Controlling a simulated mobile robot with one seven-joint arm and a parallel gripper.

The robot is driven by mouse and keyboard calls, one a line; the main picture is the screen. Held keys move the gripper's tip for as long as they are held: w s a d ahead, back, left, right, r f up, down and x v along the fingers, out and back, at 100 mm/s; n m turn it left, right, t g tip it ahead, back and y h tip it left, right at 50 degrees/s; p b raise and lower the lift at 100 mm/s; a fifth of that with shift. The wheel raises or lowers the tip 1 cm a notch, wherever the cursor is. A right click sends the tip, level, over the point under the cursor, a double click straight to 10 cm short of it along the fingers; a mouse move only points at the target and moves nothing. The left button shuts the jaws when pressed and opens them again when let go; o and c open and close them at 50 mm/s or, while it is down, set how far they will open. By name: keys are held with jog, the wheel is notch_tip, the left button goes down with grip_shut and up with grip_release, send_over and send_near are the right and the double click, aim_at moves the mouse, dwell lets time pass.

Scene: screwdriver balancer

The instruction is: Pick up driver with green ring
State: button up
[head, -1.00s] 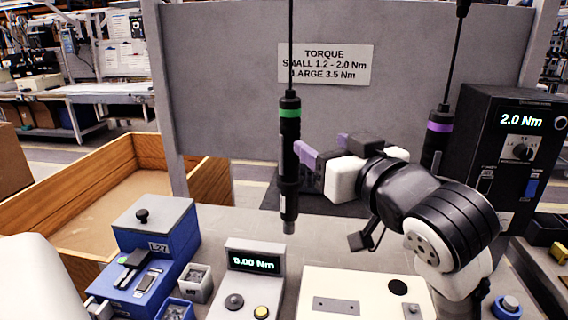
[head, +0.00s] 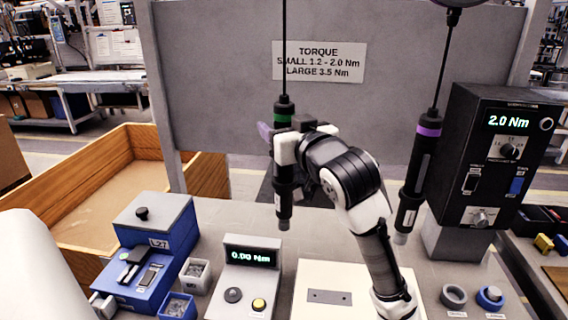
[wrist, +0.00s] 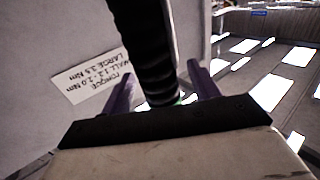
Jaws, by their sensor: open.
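The driver with the green ring (head: 283,113) hangs upright from a cable at the middle of the head view. My gripper (head: 270,135) is at its upper body, just below the green ring, and partly covers it. In the wrist view the dark driver body (wrist: 148,50) runs between the two purple fingers of my gripper (wrist: 160,88), with a bit of green near the palm. The fingers are open, one on each side of it. A second driver with a purple ring (head: 427,130) hangs at the right, slightly tilted.
A torque controller (head: 495,150) reading 2.0 Nm stands at the right. A grey tester (head: 250,275) reading 0.00 Nm, a blue box (head: 150,250) and small bins (head: 195,275) sit on the bench below. A grey panel (head: 220,80) stands behind.

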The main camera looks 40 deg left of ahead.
jog(key=shift+w+a, duration=0.1)
grip_shut()
dwell(0.4)
jog(key=shift+r, duration=0.15)
